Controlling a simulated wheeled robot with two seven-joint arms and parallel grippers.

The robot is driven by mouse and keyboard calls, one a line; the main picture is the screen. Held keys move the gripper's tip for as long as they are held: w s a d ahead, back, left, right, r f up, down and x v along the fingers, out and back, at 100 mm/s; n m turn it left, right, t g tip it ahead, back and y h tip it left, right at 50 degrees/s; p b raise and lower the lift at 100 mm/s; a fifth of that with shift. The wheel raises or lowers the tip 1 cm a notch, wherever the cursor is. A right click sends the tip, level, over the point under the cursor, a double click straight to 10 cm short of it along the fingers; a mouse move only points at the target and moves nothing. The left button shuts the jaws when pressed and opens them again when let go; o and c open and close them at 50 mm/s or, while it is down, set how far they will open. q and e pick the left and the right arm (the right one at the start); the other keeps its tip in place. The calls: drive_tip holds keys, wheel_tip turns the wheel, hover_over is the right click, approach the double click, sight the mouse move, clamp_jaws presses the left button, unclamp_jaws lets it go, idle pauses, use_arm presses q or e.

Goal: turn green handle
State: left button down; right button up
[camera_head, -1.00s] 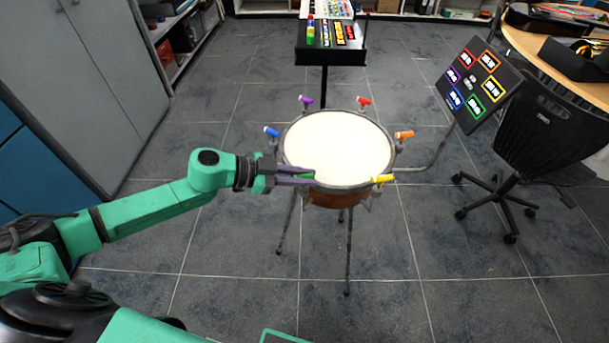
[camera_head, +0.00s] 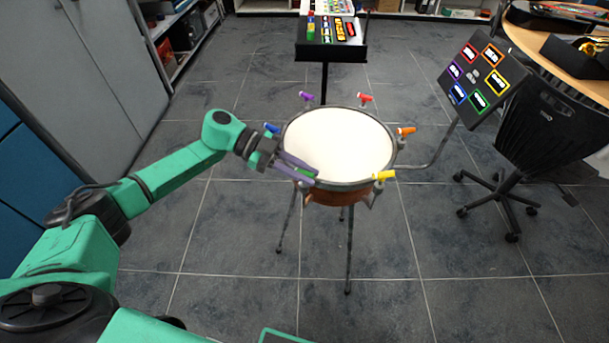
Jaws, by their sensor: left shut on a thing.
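The green handle (camera_head: 306,173) is on the near left rim of a round drum (camera_head: 340,148) with a white head. It shows as a small green piece between the purple fingers of my left gripper (camera_head: 302,172). The left gripper is shut on the green handle, reaching it from the left and tilted down to the right. The fingers hide most of the handle. My right gripper is not in view.
Other handles sit around the rim: blue (camera_head: 271,128), purple (camera_head: 306,96), red (camera_head: 365,97), orange (camera_head: 406,131) and yellow (camera_head: 384,175). A panel with coloured labels (camera_head: 480,75) stands at the right beside a black chair (camera_head: 550,125). A black stand (camera_head: 331,50) is behind the drum.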

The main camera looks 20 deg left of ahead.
use_arm(q)
drive_tip(key=shift+m+g+b, duration=0.65)
drive_tip(key=shift+m+g, duration=0.25)
drive_tip(key=shift+g, duration=0.2)
drive_tip(key=c, duration=0.8)
unclamp_jaws()
drive_tip(key=shift+c, duration=0.2)
drive_tip(key=b+v, duration=0.2)
drive_tip(key=v, duration=1.2)
drive_tip(key=shift+a+r, duration=0.15)
drive_tip(key=shift+r, duration=0.1)
